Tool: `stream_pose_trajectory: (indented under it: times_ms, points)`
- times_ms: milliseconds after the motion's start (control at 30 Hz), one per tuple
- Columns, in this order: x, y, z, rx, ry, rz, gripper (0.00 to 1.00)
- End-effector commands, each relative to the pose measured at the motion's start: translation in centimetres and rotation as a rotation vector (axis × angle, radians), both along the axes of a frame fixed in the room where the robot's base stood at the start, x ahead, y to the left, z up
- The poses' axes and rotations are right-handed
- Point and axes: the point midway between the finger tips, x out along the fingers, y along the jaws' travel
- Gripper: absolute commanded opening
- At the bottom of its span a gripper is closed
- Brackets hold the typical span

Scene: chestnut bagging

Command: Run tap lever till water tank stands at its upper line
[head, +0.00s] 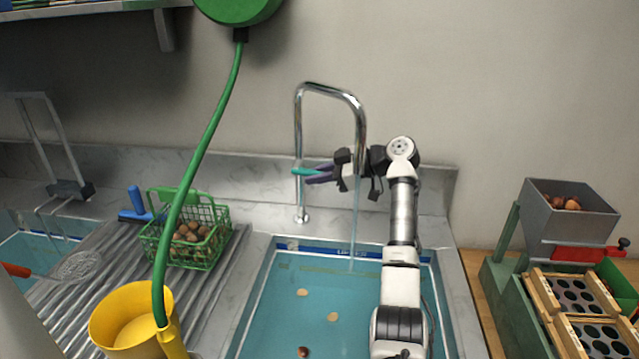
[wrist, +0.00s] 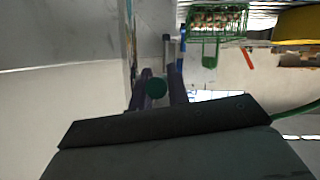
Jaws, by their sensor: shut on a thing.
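The chrome tap (head: 331,90) arches over the water tank (head: 258,300), a sink basin of teal water. A thin stream of water (head: 354,225) falls from the spout into it. A blue line (head: 318,247) runs along the tank's back wall; the water surface looks close below it, but the exact gap is hard to tell. My gripper (head: 318,174) reaches in from the right, its purple fingers shut on the teal tap lever (head: 299,171). In the wrist view the lever's round green end (wrist: 156,88) sits between both fingers. The lever's base is hidden.
A few chestnuts and pale bits (head: 332,317) are in the tank. Left are a green basket of chestnuts (head: 207,215), a yellow jug (head: 128,300) and a green hose (head: 200,150). A grey hopper (head: 555,215) stands right.

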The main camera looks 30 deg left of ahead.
Motion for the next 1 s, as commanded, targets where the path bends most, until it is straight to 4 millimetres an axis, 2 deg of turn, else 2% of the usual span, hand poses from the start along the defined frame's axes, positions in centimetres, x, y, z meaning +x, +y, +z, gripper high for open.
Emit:
stream_pose_trajectory:
  times_ms: [333,367,500,833,1000]
  points:
    - [0.00,0.05,0.16,-0.021,-0.009,-0.001,0.00]
    - [0.00,0.05,0.16,-0.021,-0.009,-0.001,0.20]
    - [-0.01,0.05,0.15,-0.020,-0.009,-0.001,0.38]
    - [-0.04,0.08,-0.03,-0.011,-0.003,-0.001,0.39]
    - [-0.16,0.24,-0.75,0.088,0.050,0.002,0.39]
